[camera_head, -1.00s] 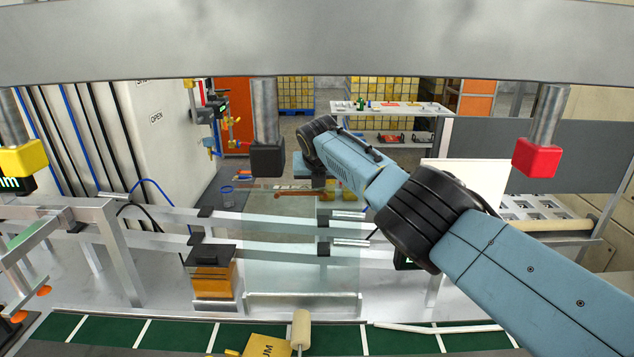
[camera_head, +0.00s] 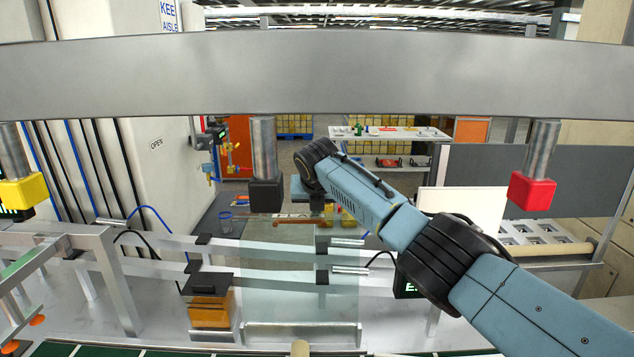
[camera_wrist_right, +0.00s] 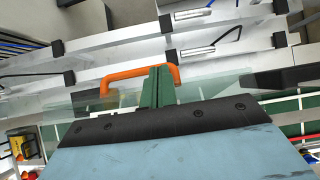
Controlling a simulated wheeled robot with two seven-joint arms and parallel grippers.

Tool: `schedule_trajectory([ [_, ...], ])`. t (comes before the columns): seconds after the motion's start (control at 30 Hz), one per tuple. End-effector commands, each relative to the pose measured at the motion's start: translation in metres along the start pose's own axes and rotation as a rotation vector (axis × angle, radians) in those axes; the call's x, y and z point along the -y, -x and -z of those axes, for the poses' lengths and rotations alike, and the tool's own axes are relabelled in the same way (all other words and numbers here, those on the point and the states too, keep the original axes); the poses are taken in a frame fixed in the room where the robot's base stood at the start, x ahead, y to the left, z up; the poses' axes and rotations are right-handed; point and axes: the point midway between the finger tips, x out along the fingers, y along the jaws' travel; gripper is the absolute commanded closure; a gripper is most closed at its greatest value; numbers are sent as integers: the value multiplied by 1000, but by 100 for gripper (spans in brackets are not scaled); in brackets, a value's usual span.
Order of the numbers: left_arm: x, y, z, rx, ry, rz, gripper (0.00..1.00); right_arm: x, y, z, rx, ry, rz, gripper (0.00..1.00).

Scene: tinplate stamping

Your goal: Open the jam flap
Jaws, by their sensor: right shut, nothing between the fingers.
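The jam flap looks to be the clear panel (camera_head: 300,285) in the middle of the head view, in front of the metal rails. An orange bar handle (camera_head: 290,221) shows near its top edge. In the right wrist view, the orange handle (camera_wrist_right: 122,74) sits beside a clear sheet. My right gripper (camera_wrist_right: 158,76) is shut and empty, its fingers overlapping the right part of the handle; I cannot tell whether they touch it. In the head view my right arm comes in from the right and its wrist hides the fingers. My left gripper is not in view.
A wide grey beam (camera_head: 320,75) crosses above. A black-capped post (camera_head: 265,190), a red-capped post (camera_head: 532,190) and a yellow-capped post (camera_head: 22,190) hang below it. A yellow block (camera_head: 210,310) with a dark top stands left of the panel. Metal rails (camera_head: 160,245) run across.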

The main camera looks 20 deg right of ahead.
Motion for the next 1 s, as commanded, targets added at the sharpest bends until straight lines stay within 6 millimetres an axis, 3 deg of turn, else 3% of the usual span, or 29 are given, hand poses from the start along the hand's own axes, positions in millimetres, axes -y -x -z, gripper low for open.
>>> schedule_trajectory([
  [0.23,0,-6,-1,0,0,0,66,0,30,0,3,2,0,100],
  [0.6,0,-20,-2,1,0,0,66,0,92,0,3,0,-1,100],
  [0.8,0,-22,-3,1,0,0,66,0,107,0,0,1,1,100],
  [1.0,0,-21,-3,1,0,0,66,0,109,0,0,0,1,100],
])
